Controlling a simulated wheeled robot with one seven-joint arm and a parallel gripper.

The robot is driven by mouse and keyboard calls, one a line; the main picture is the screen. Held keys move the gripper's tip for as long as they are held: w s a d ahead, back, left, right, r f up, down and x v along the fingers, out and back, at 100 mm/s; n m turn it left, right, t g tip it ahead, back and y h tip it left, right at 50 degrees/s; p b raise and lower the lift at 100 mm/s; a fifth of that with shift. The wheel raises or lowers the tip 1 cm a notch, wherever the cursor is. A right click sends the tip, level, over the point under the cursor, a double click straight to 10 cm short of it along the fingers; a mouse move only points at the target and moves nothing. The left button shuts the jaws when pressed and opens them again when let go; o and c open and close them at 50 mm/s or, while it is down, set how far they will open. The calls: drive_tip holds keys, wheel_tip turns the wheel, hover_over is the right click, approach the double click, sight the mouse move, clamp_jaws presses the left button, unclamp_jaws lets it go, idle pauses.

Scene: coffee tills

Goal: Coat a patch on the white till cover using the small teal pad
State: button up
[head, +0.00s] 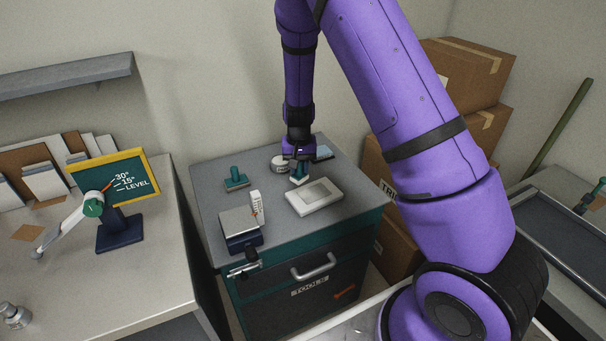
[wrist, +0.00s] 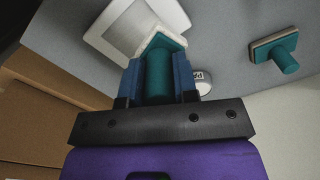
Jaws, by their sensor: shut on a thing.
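My gripper (head: 299,156) is shut on the upright handle of a teal pad (head: 299,174). In the wrist view, the gripper (wrist: 158,80) has its blue fingers on both sides of the teal handle, and the pad's flat base (wrist: 166,40) shows beyond them. The white till cover (head: 318,206) lies flat on the grey cabinet top. The held pad is over or at the cover's back-left corner; I cannot tell whether it touches. The cover also shows in the wrist view (wrist: 97,38). A second teal pad (head: 236,181) stands on the cabinet top, left of the cover.
A round white tin (head: 279,164) stands just behind the held pad, with a bluish flat item (head: 323,153) to its right. A block with a grey plate (head: 238,222) sits at the cabinet's front left. Cardboard boxes (head: 466,70) are stacked right.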

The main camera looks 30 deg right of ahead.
sight(299, 177)
drive_tip(key=shift+s+a+f+n, duration=0.15)
drive_tip(key=shift+s+f+n, duration=0.1)
drive_tip(key=shift+f+n, duration=0.45)
drive_tip(key=shift+s+a+f+n, duration=0.1)
drive_tip(key=shift+s+f+n, duration=0.15)
drive_tip(key=shift+f+n, duration=0.5)
drive_tip(key=shift+s+a+f+n, duration=0.15)
drive_tip(key=shift+s+f+n, duration=0.1)
drive_tip(key=shift+f+n, duration=0.45)
drive_tip(key=shift+r, duration=0.15)
